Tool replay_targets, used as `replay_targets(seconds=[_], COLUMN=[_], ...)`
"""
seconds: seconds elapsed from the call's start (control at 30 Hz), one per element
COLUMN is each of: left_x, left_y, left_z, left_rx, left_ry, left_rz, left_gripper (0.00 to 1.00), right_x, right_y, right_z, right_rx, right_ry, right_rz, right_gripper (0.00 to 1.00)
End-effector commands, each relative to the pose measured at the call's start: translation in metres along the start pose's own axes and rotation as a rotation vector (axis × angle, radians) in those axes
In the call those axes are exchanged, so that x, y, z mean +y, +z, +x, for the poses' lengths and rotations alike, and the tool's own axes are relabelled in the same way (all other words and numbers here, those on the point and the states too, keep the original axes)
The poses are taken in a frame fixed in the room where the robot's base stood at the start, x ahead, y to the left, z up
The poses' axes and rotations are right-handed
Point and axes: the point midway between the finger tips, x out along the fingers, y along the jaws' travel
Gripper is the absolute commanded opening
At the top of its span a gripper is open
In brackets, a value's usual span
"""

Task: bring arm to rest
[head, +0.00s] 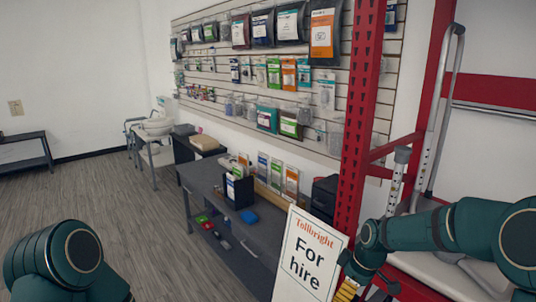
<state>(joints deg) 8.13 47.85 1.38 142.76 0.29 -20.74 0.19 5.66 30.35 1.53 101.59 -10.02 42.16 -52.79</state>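My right arm (425,230), dark green, comes in from the right and bends down at the wrist. My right gripper (365,289) is at the bottom edge, partly cut off, just right of a white "Tollbright For hire" sign (308,262). A yellow ribbed piece (346,291) shows at the gripper; I cannot tell whether it is part of the gripper or something else. Whether the fingers are open or shut does not show. My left arm (60,255) shows at the lower left as a rounded green joint; its gripper is out of view.
A red upright rack post (358,100) and a crutch-like metal frame (440,110) stand close to my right arm. A dark grey table (205,175) with leaflets runs along the wall under a slatted display (270,90) of hanging packets. The wooden floor (110,195) at left is clear.

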Motion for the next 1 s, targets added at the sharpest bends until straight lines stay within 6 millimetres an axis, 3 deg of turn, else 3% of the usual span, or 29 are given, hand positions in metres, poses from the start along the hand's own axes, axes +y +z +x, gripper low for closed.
replay_targets(seconds=[0.03, 0.2, 0.3, 0.4, 0.6, 0.7, 0.93, 1.0], left_x=[-0.003, -0.009, -0.013, -0.015, -0.019, -0.019, -0.019, -0.019], left_y=[0.002, 0.005, 0.007, 0.008, 0.010, 0.010, 0.010, 0.010], left_z=[0.008, 0.025, 0.035, 0.043, 0.053, 0.054, 0.054, 0.054], left_rx=[-0.001, -0.004, -0.005, -0.006, -0.007, -0.008, -0.007, -0.007], left_ry=[-0.001, -0.003, -0.004, -0.005, -0.007, -0.007, -0.007, -0.007], left_rz=[0.000, 0.000, 0.000, 0.000, 0.001, 0.001, 0.001, 0.001], left_gripper=[0.00, 0.00, 0.00, 0.00, 0.00, 0.00, 0.00, 0.00], right_x=[-0.017, -0.077, -0.118, -0.157, -0.206, -0.215, -0.217, -0.217], right_y=[0.006, 0.025, 0.044, 0.065, 0.096, 0.102, 0.103, 0.103], right_z=[0.038, 0.138, 0.185, 0.218, 0.245, 0.248, 0.248, 0.248], right_rx=[0.011, 0.063, 0.081, 0.091, 0.100, 0.103, 0.107, 0.107], right_ry=[-0.020, -0.054, -0.070, -0.078, -0.073, -0.069, -0.067, -0.067], right_rz=[0.074, 0.391, 0.597, 0.787, 1.044, 1.098, 1.115, 1.114], right_gripper=[0.76, 0.76, 0.76, 0.76, 0.76, 0.76, 0.76, 0.51])
